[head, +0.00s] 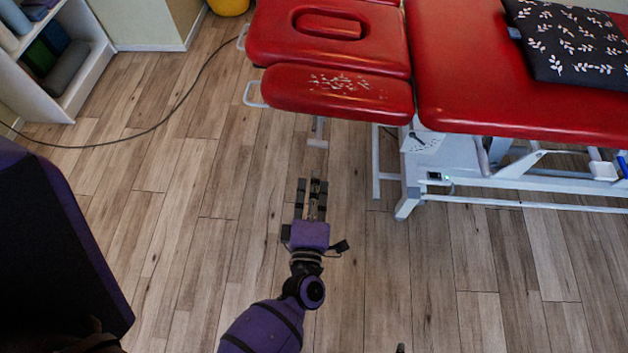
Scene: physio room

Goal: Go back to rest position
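My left gripper (312,188) shows at the middle of the head view, above the wooden floor. Its dark fingers point up the picture, towards the red treatment table (520,110). The fingers lie close side by side, and I see no object held between them. From this angle I cannot tell whether they are open or shut. The gripper is apart from the table, below its headrest end in the picture.
The table's white metal frame (405,208) stands on the floor at the right. A patterned black pillow (572,42) lies on the table. A white shelf (90,75) stands at the upper left. A dark cable (150,132) crosses the floor. Floor around the gripper is clear.

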